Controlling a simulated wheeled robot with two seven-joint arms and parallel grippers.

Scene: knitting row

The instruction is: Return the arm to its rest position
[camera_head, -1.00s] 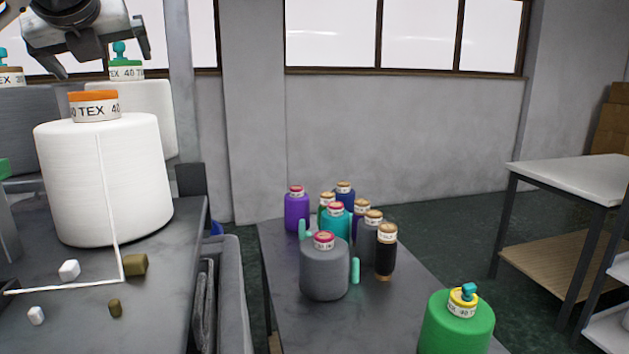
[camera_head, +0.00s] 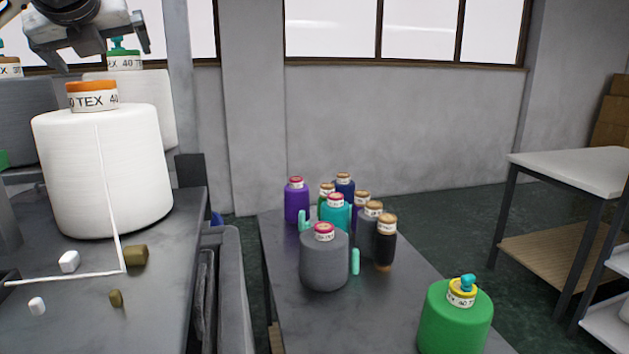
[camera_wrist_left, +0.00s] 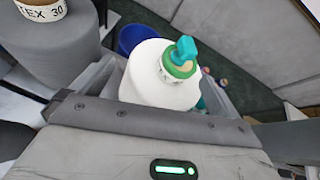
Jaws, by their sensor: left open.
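My left gripper (camera_head: 104,60) hangs at the upper left of the head view, its two fingers apart and nothing between them. In the picture it appears above the large white yarn cone (camera_head: 104,175) with an orange-topped "TEX 40" label (camera_head: 92,97), with a gap between. My left wrist view looks down on a white cone (camera_wrist_left: 150,82) with a green ring and teal knob (camera_wrist_left: 183,50); no fingers show there. My right gripper is not in view.
The dark left table (camera_head: 175,270) holds the white cone and small white and olive blocks. The middle table (camera_head: 290,325) holds several spools and a green cone (camera_head: 455,322). A white-topped table (camera_head: 575,170) stands at right. The wrist view shows a blue bucket (camera_wrist_left: 135,38).

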